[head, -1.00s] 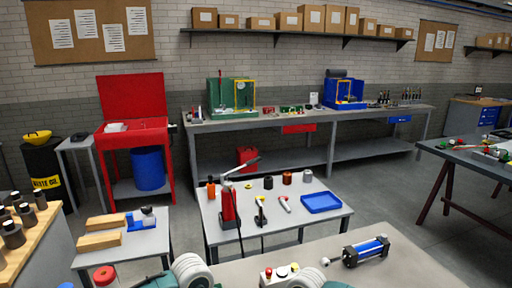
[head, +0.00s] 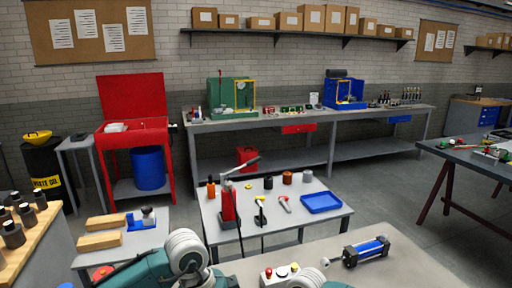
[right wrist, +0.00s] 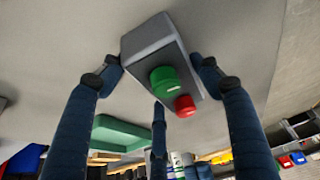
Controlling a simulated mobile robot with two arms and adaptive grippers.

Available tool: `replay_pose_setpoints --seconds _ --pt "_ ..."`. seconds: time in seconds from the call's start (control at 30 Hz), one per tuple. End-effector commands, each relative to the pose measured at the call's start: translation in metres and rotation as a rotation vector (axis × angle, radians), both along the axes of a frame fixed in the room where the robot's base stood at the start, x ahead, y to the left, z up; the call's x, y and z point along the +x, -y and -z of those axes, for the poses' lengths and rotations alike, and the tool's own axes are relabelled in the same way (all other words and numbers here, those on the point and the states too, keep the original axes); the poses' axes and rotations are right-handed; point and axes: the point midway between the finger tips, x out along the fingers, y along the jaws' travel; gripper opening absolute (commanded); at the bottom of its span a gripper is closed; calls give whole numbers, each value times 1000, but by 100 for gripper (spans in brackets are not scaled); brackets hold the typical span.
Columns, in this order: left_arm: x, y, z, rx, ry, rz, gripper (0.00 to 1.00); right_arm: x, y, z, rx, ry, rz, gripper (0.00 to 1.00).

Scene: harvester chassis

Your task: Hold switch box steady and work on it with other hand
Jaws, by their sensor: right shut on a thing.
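The switch box (right wrist: 150,45) is a grey box with a green and a red button in the right wrist view. My right gripper (right wrist: 158,70) has its dark blue fingers around the box, with fingertips against its sides. In the head view the switch box (head: 280,275) is a small pale box with coloured buttons on the near table at the bottom edge. Part of my right arm stands just right of it; the fingers are hidden there. My left arm shows at the bottom left of the box, its wrist raised; its fingers are not visible.
A blue cylinder (head: 368,251) with black ends lies right of the box on the near table (head: 420,271). Behind, a small table holds a red hand pump (head: 228,203), several small parts and a blue tray (head: 321,202). Bare tabletop lies around the cylinder.

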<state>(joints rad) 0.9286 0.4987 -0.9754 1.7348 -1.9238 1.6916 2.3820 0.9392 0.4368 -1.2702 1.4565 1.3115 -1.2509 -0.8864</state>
Motion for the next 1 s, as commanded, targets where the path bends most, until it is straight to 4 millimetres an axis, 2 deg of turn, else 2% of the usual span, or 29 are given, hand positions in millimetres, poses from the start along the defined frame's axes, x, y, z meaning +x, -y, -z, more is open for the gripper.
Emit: replay_pose_setpoints --seconds 0.1,0.13,0.23,0.63,0.77,1.0 --pt "0 0 0 1 0 0 0 -1 1 1 -1 -2 0 16" --pt "0 0 0 1 0 0 0 -1 1 1 -1 -2 0 65" --pt "0 0 1 1 0 -1 0 -1 1 1 -1 -2 0 85" --pt "0 0 1 1 0 -1 0 1 3 -6 -1 1 0 85" --pt "0 0 1 1 0 -1 0 3 10 -23 -1 2 1 85" --pt "0 0 1 1 0 -1 0 7 30 -71 -1 2 1 85"
